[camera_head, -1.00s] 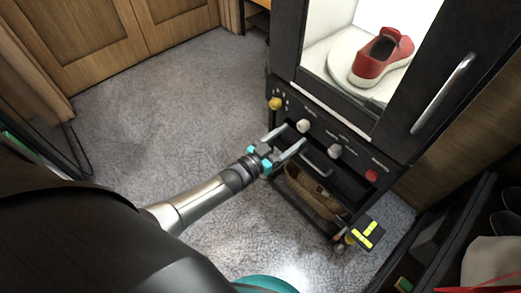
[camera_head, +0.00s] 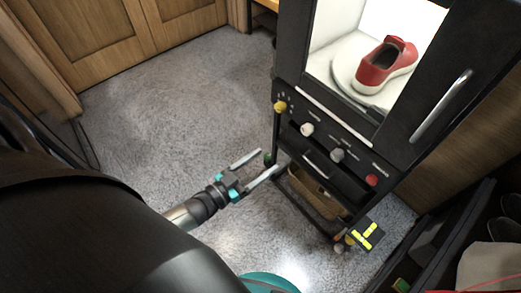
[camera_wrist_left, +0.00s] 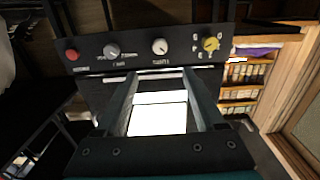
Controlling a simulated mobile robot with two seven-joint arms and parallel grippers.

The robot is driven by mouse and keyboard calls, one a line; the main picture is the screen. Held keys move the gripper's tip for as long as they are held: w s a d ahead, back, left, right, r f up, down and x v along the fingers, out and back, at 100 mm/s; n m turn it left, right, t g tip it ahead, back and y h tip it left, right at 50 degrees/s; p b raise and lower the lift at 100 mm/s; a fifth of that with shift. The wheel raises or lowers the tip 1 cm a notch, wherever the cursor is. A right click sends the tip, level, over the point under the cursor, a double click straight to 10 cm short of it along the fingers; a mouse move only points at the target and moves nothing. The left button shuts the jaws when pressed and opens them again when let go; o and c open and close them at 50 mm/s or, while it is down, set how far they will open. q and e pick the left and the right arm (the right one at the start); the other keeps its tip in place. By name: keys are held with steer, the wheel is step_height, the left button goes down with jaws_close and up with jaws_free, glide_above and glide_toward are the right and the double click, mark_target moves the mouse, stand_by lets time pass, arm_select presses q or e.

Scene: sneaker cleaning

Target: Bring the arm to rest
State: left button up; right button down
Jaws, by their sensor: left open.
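My left gripper (camera_head: 269,161) is open and empty in the head view. It is in front of the black cabinet (camera_head: 345,172), at its lower left, with its two fingers apart. In the left wrist view the open fingers (camera_wrist_left: 162,76) point toward the cabinet's control panel (camera_wrist_left: 140,50), with nothing between them but a bright white patch beyond. The red sneaker (camera_head: 386,63) with a white sole sits on a round turntable (camera_head: 343,73) inside the lit cabinet. My right gripper is not in view.
The panel carries a yellow knob (camera_head: 280,107), a white knob (camera_head: 307,129), a grey knob (camera_head: 337,155) and a red button (camera_head: 371,180). A drawer handle (camera_head: 315,165) is below. A basket (camera_head: 318,193) stands underneath. The grey carpet (camera_head: 180,110) at left is clear.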

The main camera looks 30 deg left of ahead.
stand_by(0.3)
arm_select(q)
steer(key=s+a+f+n+g+y, duration=0.1)
steer(key=s+a+f+g+y, duration=0.2)
steer(key=f, duration=0.6)
steer(key=s+f+g+y, duration=0.2)
steer(key=s+f+g, duration=0.3)
steer(key=f, duration=0.4)
steer(key=s+f+g+y, duration=0.1)
steer(key=s+f+g, duration=0.2)
steer(key=s, duration=0.6)
steer(key=s+f+g, duration=0.3)
steer(key=s+f, duration=0.3)
steer(key=s, duration=0.3)
steer(key=shift+s+f+g+y, duration=0.3)
steer(key=shift+g+y, duration=0.1)
